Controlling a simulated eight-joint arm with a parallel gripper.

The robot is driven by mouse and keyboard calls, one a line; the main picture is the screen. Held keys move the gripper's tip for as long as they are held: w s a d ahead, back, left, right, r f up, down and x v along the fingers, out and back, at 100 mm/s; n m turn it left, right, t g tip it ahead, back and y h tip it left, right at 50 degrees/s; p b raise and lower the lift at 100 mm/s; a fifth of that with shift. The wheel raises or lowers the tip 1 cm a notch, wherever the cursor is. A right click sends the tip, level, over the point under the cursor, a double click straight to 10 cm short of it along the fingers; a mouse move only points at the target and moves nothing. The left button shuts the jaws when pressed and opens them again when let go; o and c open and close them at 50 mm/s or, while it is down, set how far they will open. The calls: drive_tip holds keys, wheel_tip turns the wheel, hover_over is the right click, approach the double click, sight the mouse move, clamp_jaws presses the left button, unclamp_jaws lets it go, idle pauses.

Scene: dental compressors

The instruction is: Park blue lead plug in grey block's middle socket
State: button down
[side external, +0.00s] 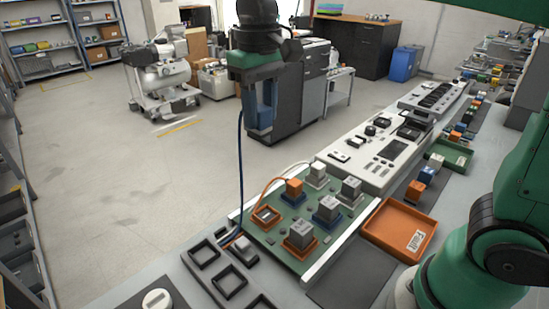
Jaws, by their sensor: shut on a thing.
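My gripper (264,126) is in the upper middle of the side external view, pointing down and shut on the blue lead plug (263,106). The plug is partly hidden by the fingers. Its blue cable (240,170) hangs down to the left end of the bench equipment. The grey block (217,268) lies at the lower left of the bench, with a row of dark square sockets. Its middle socket (229,284) looks empty. The plug is held high above the block, clear of it.
A green board (270,235) carries several grey blocks on coloured bases and an orange plug (294,188) with an orange cable. An orange tray (398,230) stands to its right. A white control panel (375,155) is behind. Open floor lies left of the bench.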

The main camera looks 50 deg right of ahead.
drive_tip(key=s+a+f, duration=0.1)
drive_tip(key=a+f, duration=0.3)
drive_tip(key=s+a+f, duration=0.2)
drive_tip(key=a+f, duration=0.2)
drive_tip(key=f, duration=0.1)
drive_tip(key=s+a+f, duration=0.2)
drive_tip(key=a+f, duration=0.2)
drive_tip(key=shift+s+a+f, duration=0.15)
drive_tip(key=shift+f, duration=0.15)
drive_tip(key=shift+f, duration=0.1)
drive_tip(key=shift+f, duration=1.8)
drive_tip(key=shift+f, duration=0.35)
drive_tip(key=shift+f, duration=0.45)
drive_tip(key=shift+f, duration=0.2)
idle(0.3)
